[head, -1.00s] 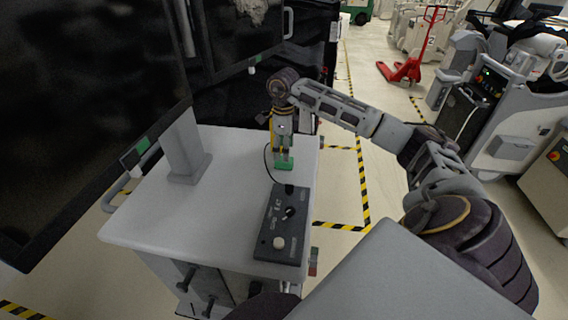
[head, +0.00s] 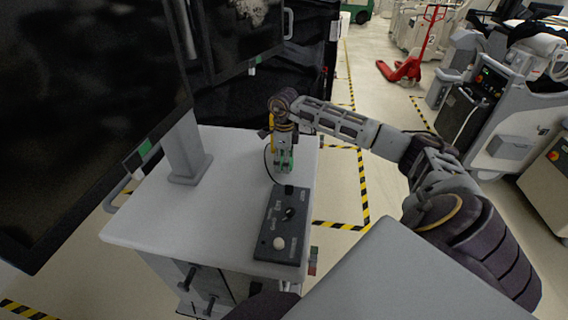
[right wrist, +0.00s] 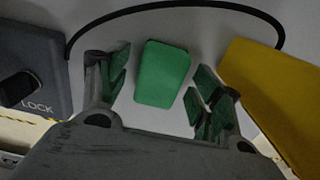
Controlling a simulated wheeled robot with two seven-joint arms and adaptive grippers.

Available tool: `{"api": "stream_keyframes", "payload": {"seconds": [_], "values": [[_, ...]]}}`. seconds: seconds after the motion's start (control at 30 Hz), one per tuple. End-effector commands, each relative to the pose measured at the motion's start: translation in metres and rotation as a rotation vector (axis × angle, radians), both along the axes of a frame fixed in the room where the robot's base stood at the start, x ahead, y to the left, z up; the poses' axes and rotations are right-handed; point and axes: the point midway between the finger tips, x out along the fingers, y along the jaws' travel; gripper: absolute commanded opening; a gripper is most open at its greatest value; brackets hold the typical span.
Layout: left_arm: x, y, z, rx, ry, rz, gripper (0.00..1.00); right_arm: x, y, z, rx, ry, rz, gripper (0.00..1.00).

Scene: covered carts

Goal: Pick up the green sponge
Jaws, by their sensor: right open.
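The green sponge (right wrist: 163,74) lies on the white cart top (head: 230,215), near its far right corner. In the right wrist view it sits between the open fingers of my right gripper (right wrist: 160,88), with a gap on each side, wider on the left. The fingers have green pads. In the head view my right gripper (head: 284,166) points down at the cart top and mostly hides the sponge. My left gripper is not in view.
A dark control box (head: 283,225) with knobs stands close in front of the gripper, with a black cable (right wrist: 180,5) looping past the sponge. A yellow object (right wrist: 275,95) is beside the gripper. A monitor on a post (head: 185,150) stands at the left.

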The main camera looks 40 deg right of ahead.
Motion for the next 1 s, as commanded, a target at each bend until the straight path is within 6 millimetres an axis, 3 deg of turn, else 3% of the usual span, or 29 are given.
{"api": "stream_keyframes", "payload": {"seconds": [0.43, 0.73, 1.0], "values": [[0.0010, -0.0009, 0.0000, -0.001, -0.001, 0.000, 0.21, -0.0001, -0.0001, -0.0007, 0.000, 0.000, 0.000, 0.65], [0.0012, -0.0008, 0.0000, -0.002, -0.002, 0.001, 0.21, -0.0001, -0.0001, -0.0006, 0.000, 0.000, 0.000, 0.28], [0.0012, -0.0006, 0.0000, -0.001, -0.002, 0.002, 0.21, -0.0002, -0.0001, -0.0005, 0.000, 0.000, 0.000, 0.24]]}}
